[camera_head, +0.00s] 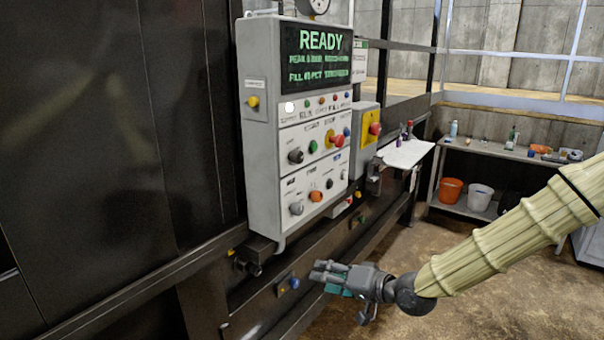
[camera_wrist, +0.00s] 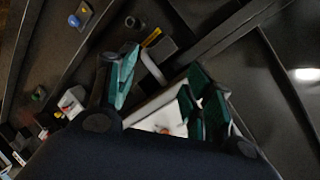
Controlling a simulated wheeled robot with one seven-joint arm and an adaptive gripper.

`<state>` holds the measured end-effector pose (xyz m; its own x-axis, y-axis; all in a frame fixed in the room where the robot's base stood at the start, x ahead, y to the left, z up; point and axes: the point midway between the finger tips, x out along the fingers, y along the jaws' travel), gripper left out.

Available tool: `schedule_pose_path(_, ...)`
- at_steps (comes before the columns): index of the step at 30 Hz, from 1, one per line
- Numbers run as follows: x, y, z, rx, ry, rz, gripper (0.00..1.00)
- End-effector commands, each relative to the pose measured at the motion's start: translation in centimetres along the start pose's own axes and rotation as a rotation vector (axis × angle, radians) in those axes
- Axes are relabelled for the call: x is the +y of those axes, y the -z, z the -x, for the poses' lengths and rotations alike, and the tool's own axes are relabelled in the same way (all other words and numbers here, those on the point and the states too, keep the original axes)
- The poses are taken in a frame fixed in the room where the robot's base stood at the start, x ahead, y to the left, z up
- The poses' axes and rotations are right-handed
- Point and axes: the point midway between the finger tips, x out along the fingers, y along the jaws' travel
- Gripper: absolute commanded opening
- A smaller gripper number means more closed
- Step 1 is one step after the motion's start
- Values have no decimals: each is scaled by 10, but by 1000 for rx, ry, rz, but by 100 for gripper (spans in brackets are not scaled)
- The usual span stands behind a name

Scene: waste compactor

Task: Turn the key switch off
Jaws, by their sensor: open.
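The grey control panel (camera_head: 262,130) hangs on the dark machine wall, with a lit READY screen at its top. Its face carries small lamps, a red mushroom button (camera_head: 337,140), a black knob (camera_head: 295,156), an orange knob (camera_head: 316,196) and a grey knob (camera_head: 296,208). I cannot tell which control is the key switch. My gripper (camera_head: 328,275) is open and empty, below and right of the panel's lower edge, apart from it. In the wrist view its teal-padded fingers (camera_wrist: 163,80) are spread, with part of a pale surface visible between and below them.
A white shelf (camera_head: 405,153) juts out behind. A bench (camera_head: 490,150) with bottles and buckets stands at the back right; floor before it is clear.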

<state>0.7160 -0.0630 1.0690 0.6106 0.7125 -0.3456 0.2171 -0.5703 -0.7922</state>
Motion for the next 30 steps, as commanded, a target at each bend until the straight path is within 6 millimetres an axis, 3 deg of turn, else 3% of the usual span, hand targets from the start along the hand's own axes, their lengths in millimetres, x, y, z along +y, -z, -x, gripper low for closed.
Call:
schedule_pose_path(1, -41, 41, 12, 41, 59, 18, 51)
schedule_pose_path(3, -82, 80, 26, 79, 128, 42, 51)
schedule_pose_path(6, -132, 123, 47, 122, 207, 74, 51)
schedule_pose_path(9, -167, 152, 64, 152, 262, 98, 51)
schedule_pose_path(12, -187, 169, 76, 169, 294, 113, 51)
schedule_pose_path(17, -198, 177, 78, 176, 310, 123, 51)
schedule_pose_path(30, -214, 184, 31, 174, 309, 123, 51)
